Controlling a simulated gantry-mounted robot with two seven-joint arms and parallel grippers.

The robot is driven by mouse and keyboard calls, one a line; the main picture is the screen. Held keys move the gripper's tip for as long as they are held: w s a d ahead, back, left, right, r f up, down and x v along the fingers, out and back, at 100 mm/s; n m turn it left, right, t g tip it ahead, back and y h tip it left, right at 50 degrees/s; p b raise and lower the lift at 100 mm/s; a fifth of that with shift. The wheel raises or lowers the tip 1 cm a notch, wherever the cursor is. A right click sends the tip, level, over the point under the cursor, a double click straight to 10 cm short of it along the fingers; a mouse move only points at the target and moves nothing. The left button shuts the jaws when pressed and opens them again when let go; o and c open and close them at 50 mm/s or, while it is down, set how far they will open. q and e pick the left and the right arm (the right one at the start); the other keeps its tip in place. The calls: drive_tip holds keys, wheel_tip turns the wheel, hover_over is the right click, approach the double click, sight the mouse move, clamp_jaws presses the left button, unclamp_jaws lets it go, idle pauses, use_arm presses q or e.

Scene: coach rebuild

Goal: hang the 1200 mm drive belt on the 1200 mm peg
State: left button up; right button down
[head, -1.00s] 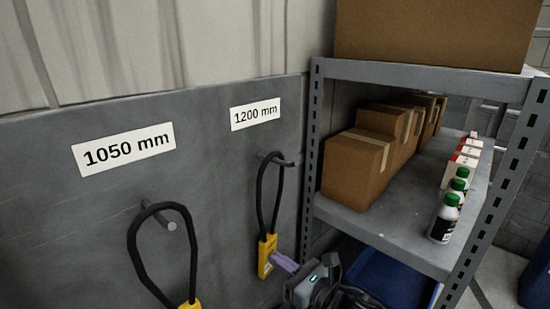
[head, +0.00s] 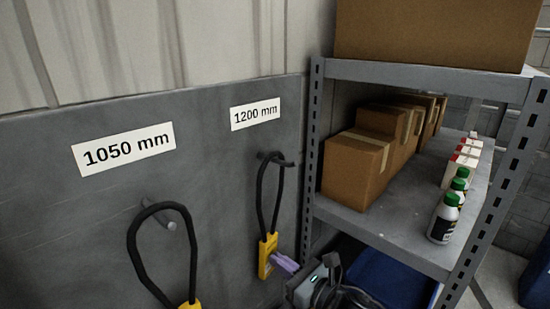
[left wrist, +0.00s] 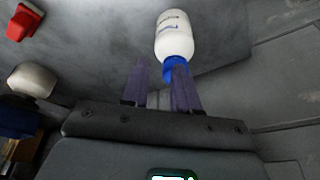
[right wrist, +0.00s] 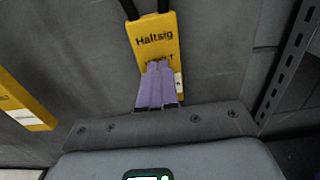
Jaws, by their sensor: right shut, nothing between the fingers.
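A black belt (head: 260,200) with a yellow sleeve (head: 267,256) hangs over the peg (head: 285,162) under the 1200 mm label (head: 255,114). The sleeve also fills the top middle of the right wrist view (right wrist: 157,42). My right gripper (head: 290,265) is shut and empty, its purple fingertips (right wrist: 158,68) right in front of the sleeve's lower part; I cannot tell whether they touch it. Another black belt (head: 133,245) hangs on the peg (head: 168,221) under the 1050 mm label (head: 124,149). My left gripper (left wrist: 160,75) is open and empty, outside the head view.
A grey metal shelf (head: 395,233) stands right of the board, with cardboard boxes (head: 355,170) and green-capped bottles (head: 444,218) on it. A blue bin (head: 390,278) sits below. In the left wrist view, a white bottle (left wrist: 174,36) with a blue cap lies beyond the fingers.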

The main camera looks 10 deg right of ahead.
use_arm(q)
drive_tip(key=shift+a, duration=0.1)
use_arm(e)
drive_tip(key=shift+s+d, duration=0.15)
idle(0.3)
use_arm(q)
drive_tip(key=shift+f, duration=0.1)
use_arm(e)
drive_tip(key=shift+s+d, duration=0.1)
drive_tip(key=shift+s, duration=0.1)
idle(0.5)
use_arm(q)
drive_tip(key=shift+b, duration=0.3)
use_arm(e)
drive_tip(key=shift+s+d, duration=0.4)
drive_tip(key=shift+s, duration=0.15)
idle(1.5)
use_arm(q)
drive_tip(key=shift+w+f+t+b, duration=0.3)
drive_tip(key=shift+b, duration=0.8)
drive_tip(key=shift+w, duration=0.1)
use_arm(e)
drive_tip(key=v, duration=0.8)
drive_tip(key=shift+s, duration=0.3)
use_arm(q)
drive_tip(key=shift+r, duration=0.1)
use_arm(e)
drive_tip(key=shift+d, duration=0.15)
